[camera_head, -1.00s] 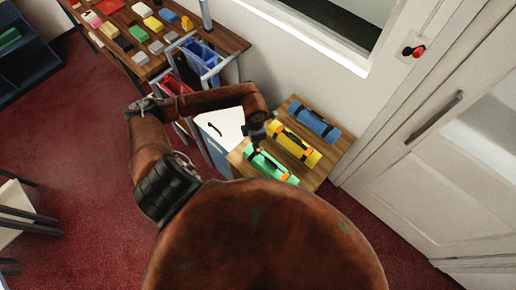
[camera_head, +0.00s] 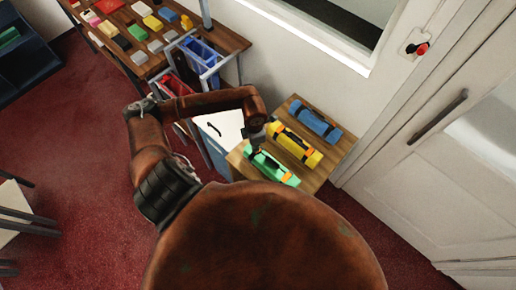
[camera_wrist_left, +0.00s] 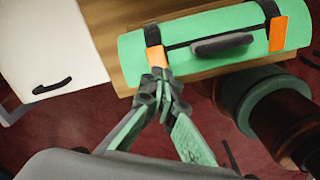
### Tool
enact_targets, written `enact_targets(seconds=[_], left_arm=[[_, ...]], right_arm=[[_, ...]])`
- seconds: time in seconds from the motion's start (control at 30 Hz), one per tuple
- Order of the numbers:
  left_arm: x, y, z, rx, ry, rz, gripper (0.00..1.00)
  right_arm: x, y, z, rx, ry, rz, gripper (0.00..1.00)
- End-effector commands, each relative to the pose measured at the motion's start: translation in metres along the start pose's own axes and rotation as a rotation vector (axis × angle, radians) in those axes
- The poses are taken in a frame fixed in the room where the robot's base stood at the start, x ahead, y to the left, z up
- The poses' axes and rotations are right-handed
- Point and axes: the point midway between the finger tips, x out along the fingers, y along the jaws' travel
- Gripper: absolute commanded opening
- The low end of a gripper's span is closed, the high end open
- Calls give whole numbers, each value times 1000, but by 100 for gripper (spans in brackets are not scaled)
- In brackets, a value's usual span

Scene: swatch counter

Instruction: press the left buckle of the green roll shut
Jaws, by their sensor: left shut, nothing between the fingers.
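The green roll (camera_head: 272,168) lies on a small wooden table, nearest my body of three rolls. In the left wrist view the green roll (camera_wrist_left: 200,38) has two black straps, a dark grey handle (camera_wrist_left: 222,43) and two orange buckles. The left buckle (camera_wrist_left: 156,56) is at the left strap's lower end. The right buckle (camera_wrist_left: 278,33) is at the right strap. My left gripper (camera_wrist_left: 165,80) is shut and empty, its fingertips at the left buckle's lower edge; contact is unclear. In the head view my left gripper (camera_head: 254,148) is over the roll's left end. My right gripper is not in view.
A yellow roll (camera_head: 297,147) and a blue roll (camera_head: 316,122) lie behind the green one on the wooden table (camera_head: 338,150). A white cabinet (camera_head: 220,128) stands to the left. A door (camera_head: 450,170) is at the right.

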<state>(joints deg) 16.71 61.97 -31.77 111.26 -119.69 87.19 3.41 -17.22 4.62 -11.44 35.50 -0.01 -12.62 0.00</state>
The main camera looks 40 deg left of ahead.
Motion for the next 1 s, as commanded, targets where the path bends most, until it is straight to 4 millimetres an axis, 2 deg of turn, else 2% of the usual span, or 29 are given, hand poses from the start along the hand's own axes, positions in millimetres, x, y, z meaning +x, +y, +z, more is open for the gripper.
enact_targets(seconds=[1.0], left_arm=[[25, -2, -4, -1, 0, 0, 0]], right_arm=[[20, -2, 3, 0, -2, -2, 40]])
